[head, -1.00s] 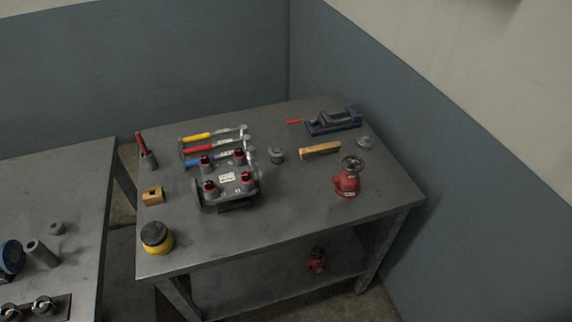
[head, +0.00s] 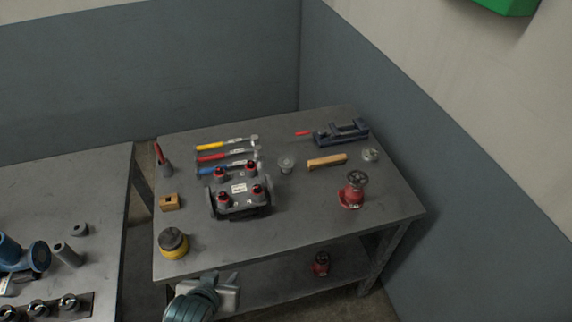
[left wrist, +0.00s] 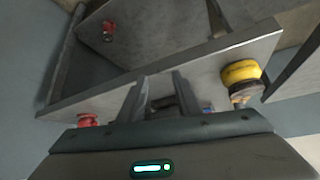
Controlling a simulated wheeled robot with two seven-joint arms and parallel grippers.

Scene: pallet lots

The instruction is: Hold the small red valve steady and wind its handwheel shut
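A red valve (head: 351,196) with a dark handwheel (head: 358,179) on top stands upright near the right end of the workbench (head: 300,225). A second red valve (head: 321,268), smaller in the picture, stands on the lower shelf (head: 275,284). In the left wrist view the tabletop valve (left wrist: 88,120) shows partly at lower left, and the shelf valve (left wrist: 108,32) at upper left. My left gripper (head: 233,278) is in front of the bench's front edge, apart from both valves. Its fingers (left wrist: 160,90) stand apart with nothing between them. My right gripper is not in view.
The front right tabletop is clear. Another table (head: 105,190) stands left.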

